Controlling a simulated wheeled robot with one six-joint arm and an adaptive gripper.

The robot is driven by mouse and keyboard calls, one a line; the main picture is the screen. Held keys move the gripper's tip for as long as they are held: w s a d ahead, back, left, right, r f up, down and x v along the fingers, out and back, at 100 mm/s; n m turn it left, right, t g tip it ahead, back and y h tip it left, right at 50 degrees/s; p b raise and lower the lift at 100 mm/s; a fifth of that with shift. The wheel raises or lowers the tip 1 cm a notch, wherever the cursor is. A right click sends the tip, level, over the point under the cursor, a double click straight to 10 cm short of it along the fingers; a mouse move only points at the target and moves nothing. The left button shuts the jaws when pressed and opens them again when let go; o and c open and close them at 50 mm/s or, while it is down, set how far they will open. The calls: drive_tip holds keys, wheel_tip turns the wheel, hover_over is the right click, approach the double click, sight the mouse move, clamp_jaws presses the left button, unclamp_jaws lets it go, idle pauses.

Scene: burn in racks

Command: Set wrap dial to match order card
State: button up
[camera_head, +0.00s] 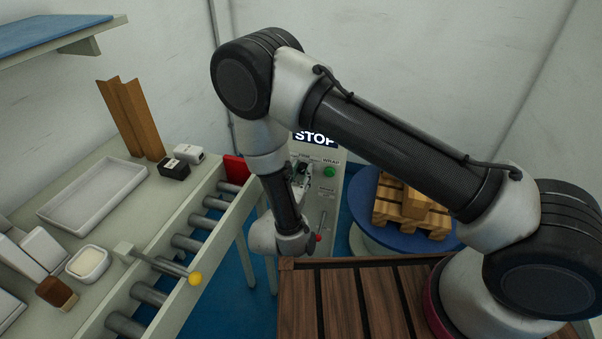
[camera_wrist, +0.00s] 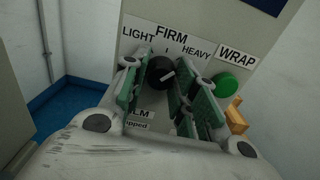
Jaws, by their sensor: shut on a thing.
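The wrap dial (camera_wrist: 158,70) is a round black knob on the pale control panel (camera_wrist: 200,32), with labels LIGHT, FIRM and HEAVY around its top. Its white pointer line slants up to the right, on the HEAVY side. My gripper (camera_wrist: 161,84) has its green-padded fingers on both sides of the dial and is shut on it. In the head view, my gripper (camera_head: 301,173) is at the panel front below the STOP sign (camera_head: 315,139), and my arm partly covers the panel. I cannot make out an order card in either view.
A green button (camera_wrist: 225,84) under the WRAP label sits just right of the dial. A blue turntable (camera_head: 366,205) bears a wooden pallet (camera_head: 435,222). A roller conveyor (camera_head: 185,243) and a tray (camera_head: 92,195) lie left. A slatted wooden surface (camera_head: 343,300) is in front.

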drive_tip(key=shift+n, duration=0.3)
drive_tip(key=n, duration=0.3)
drive_tip(key=shift+n, duration=0.3)
drive_tip(key=n, duration=0.3)
drive_tip(key=shift+n, duration=0.4)
drive_tip(key=n, duration=0.4)
drive_tip(key=shift+s+n, duration=0.1)
drive_tip(key=shift+n, duration=1.8)
drive_tip(key=o, duration=1.1)
drive_tip(key=shift+c, duration=0.2)
drive_tip(key=shift+r, duration=0.15)
